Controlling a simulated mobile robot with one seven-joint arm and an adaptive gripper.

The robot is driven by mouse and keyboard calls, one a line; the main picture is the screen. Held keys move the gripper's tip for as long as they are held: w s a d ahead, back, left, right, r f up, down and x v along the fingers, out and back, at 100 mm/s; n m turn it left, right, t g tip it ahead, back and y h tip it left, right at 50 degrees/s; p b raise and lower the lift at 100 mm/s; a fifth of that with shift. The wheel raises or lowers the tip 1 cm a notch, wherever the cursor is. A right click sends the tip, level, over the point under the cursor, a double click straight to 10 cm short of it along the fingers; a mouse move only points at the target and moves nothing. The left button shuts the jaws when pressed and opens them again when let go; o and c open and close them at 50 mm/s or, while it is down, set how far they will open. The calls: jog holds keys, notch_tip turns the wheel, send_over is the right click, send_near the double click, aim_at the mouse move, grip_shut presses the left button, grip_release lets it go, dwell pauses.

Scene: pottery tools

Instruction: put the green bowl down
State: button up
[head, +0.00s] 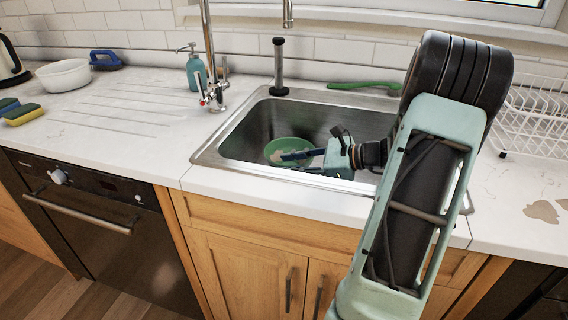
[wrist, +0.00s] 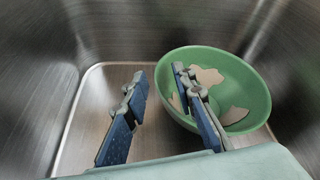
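The green bowl (head: 275,147) is in the metal sink, and it also shows in the wrist view (wrist: 255,84) with beige patches inside. It looks upright on or close to the sink floor; I cannot tell whether it touches. My gripper (head: 298,161) reaches down into the sink at the bowl. In the wrist view my gripper (wrist: 158,86) is open, with the bowl's left rim between its fingers. The right finger is over the inside of the bowl and the left finger is outside it. A gap shows between the left finger and the rim.
The steel sink (head: 240,125) has walls close around my gripper. A tap (head: 212,92), a teal soap bottle (head: 196,72) and a dark plunger-like tool (head: 279,70) stand behind. A green brush (head: 365,86) lies at the back edge. A white dish rack (head: 535,115) stands right. The left drainboard is clear.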

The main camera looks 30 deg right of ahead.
jog(key=p+v, duration=0.1)
jog(key=v, duration=0.9)
jog(key=shift+p, duration=0.4)
jog(key=shift+r, duration=0.1)
